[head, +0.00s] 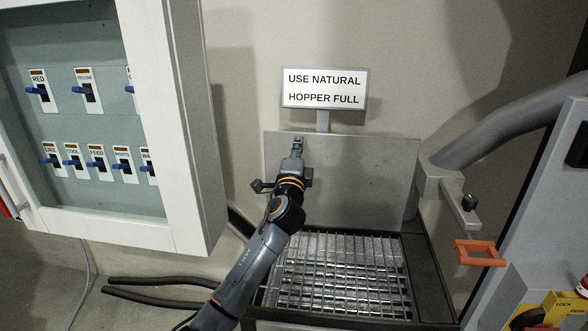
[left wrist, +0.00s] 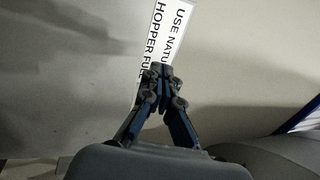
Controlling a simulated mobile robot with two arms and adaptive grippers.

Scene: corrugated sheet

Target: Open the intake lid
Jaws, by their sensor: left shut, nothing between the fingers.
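A flat grey metal panel (head: 365,180), which looks like the intake lid, stands upright at the back of the intake. In front of it the intake's metal grate (head: 340,275) lies uncovered inside a dark frame. My left gripper (head: 297,142) is shut and empty at the panel's upper left, by its top edge. I cannot tell whether it touches the panel. In the left wrist view the closed fingertips (left wrist: 161,72) overlap the sign behind, and the panel cannot be made out. My right gripper is not in view.
A sign (head: 324,88) reading "USE NATURAL HOPPER FULL" stands behind the panel. A white-framed switch cabinet (head: 185,120) is close on the left. On the right are an orange handle (head: 480,253), a thick grey pipe (head: 500,130) and a grey machine housing (head: 545,210). Dark hoses (head: 155,290) lie lower left.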

